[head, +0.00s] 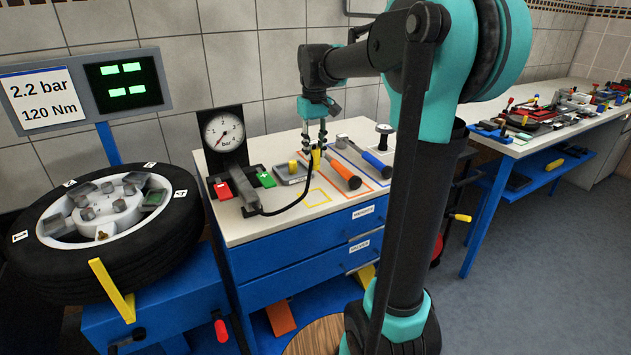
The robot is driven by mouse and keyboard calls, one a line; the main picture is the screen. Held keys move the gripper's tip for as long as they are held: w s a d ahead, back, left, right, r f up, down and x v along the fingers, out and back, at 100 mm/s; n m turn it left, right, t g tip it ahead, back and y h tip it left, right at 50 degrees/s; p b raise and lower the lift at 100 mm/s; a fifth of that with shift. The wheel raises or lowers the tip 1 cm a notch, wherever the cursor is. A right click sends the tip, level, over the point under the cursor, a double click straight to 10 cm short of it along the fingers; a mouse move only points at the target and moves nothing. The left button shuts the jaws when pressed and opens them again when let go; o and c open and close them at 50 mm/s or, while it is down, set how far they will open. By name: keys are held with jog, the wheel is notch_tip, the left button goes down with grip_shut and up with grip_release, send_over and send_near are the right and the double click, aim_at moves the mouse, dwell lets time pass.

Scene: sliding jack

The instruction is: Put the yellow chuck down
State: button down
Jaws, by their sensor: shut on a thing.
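My gripper (314,146) points down over the blue-sided cabinet's pale top. It is shut on the yellow chuck (316,159), which is small and partly hidden between the fingers. A black hose (290,208) curves from the pressure gauge's base up towards the chuck. I cannot tell whether the chuck touches the top.
The pressure gauge (224,132) stands on the left, with red (222,190) and green (266,179) pads by it. A grey tray (291,181) with a yellow piece, an orange-handled tool (346,177) and a blue-handled tool (377,166) lie close by. A wheel (172,222) is far left.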

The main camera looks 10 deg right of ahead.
notch_tip(320, 180, down, 10)
jog(key=shift+f, duration=0.2)
dwell(0.4)
jog(key=c, duration=1.2)
grip_release()
jog(key=shift+f, duration=0.1)
notch_tip(320, 180, up, 12)
jog(key=shift+r, duration=0.1)
jog(key=s+d+f+m+t, duration=0.1)
jog(key=s+d+f+t, duration=0.1)
jog(key=s+f, duration=0.9)
jog(key=s+d+f+m+t, duration=0.2)
jog(key=s+f, duration=0.9)
jog(key=f, duration=0.1)
jog(key=shift+f+m, duration=0.3)
jog(key=shift+f, duration=0.1)
